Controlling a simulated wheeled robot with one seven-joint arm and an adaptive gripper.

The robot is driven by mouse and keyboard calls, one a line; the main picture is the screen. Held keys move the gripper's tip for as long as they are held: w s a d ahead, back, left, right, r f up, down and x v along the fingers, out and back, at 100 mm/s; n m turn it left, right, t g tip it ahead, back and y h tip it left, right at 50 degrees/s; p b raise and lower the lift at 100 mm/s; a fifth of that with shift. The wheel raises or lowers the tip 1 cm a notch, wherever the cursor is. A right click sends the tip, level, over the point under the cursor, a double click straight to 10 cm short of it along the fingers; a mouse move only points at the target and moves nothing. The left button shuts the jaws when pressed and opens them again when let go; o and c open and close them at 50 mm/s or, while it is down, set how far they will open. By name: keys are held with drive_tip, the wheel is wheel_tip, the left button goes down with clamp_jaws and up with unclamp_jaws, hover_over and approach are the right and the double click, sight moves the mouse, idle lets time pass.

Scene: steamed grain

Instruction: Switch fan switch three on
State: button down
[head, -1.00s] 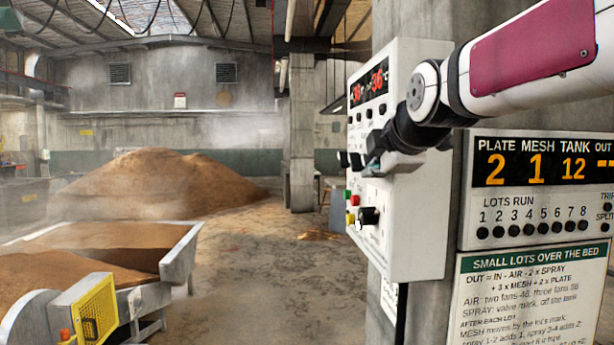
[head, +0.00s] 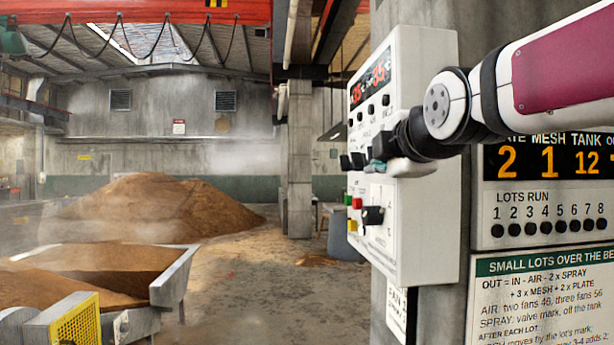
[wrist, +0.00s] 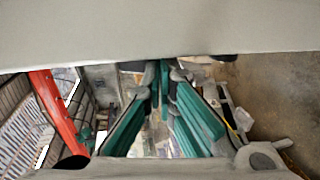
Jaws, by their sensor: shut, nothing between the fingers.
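A white control panel (head: 425,235) is mounted on the concrete pillar in the head view. Dark switches (head: 345,161) stick out in a row at its left face, and a second one shows beside it (head: 357,160). My gripper (head: 378,166) is shut and empty, at the height of this row, just right of the visible switches and close against the panel. It hides part of the row, so I cannot tell which switch is number three, its position, or whether I touch it. In the wrist view the teal finger pads (wrist: 163,80) converge; no switch is clear there.
Below the row are a red button (head: 356,203), a yellow button (head: 352,225) and a black knob (head: 373,216). A red digital display (head: 372,80) is above. A sign board (head: 545,280) stands right. A grain trolley (head: 180,265) is at lower left; the floor between is open.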

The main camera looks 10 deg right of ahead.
drive_tip(key=shift+w+f+t+b, duration=0.1)
drive_tip(key=shift+f+t+b, duration=0.4)
drive_tip(key=shift+b, duration=1.75)
drive_tip(key=shift+w+f+t+b, duration=0.15)
drive_tip(key=shift+t+b, duration=0.75)
drive_tip(key=shift+b, duration=1.35)
drive_tip(key=shift+w+f+t+b, duration=0.15)
drive_tip(key=shift+t+b, duration=0.55)
drive_tip(key=shift+b, duration=1.55)
drive_tip(key=t+b, duration=0.2)
drive_tip(key=b, duration=0.3)
drive_tip(key=f+t+b, duration=0.1)
drive_tip(key=b, duration=0.4)
drive_tip(key=shift+w+t+b, duration=0.35)
drive_tip(key=shift+w+t, duration=0.05)
drive_tip(key=shift+w+f+b, duration=0.1)
drive_tip(key=shift+w+b, duration=0.2)
drive_tip(key=shift+b, duration=1.25)
